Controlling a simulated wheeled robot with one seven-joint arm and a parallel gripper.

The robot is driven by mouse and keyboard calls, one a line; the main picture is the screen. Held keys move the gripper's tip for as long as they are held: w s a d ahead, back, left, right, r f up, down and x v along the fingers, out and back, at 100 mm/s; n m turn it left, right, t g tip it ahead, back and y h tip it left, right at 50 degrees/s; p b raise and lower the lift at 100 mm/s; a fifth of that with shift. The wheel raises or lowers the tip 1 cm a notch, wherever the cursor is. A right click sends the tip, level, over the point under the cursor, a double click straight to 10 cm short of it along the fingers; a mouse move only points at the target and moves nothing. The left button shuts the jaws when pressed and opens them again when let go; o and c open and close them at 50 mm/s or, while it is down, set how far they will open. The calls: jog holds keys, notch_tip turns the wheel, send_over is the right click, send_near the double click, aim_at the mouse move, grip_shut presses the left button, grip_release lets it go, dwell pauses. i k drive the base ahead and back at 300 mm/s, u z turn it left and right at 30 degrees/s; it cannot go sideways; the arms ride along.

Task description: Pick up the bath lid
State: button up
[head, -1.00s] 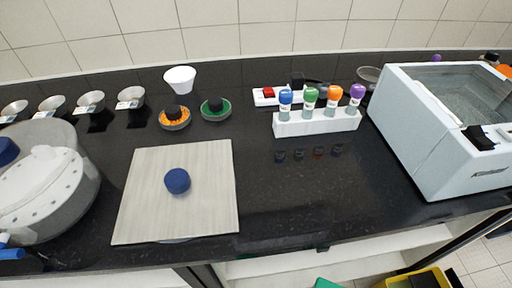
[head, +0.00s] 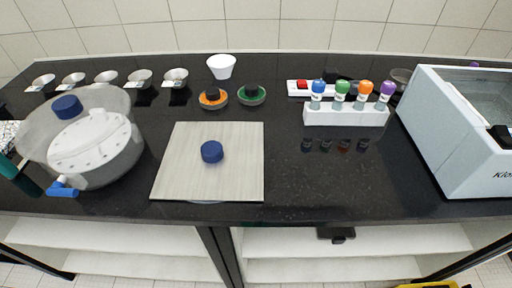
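The bath lid (head: 184,177) appears to be the flat, pale square plate with a round blue knob (head: 212,152) near its middle. It lies flat on the black counter in the head view, left of centre and near the front edge. Nothing covers it. The white bath (head: 455,140) stands at the far right, with an opening in its top and its right side cut off by the picture edge. My gripper is not in view.
A round white sieve device (head: 92,150) with a clear cover stands left of the lid. A white rack (head: 347,115) holds several colour-capped vials. A white cup (head: 221,66), orange dish (head: 213,98) and green dish (head: 251,95) stand behind. Bare counter (head: 300,185) lies right of the lid.

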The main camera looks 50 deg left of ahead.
aim_at(201, 161)
jog(key=z, duration=1.1)
jog(key=k, duration=2.7)
jog(key=u, duration=1.5)
jog(key=i, duration=1)
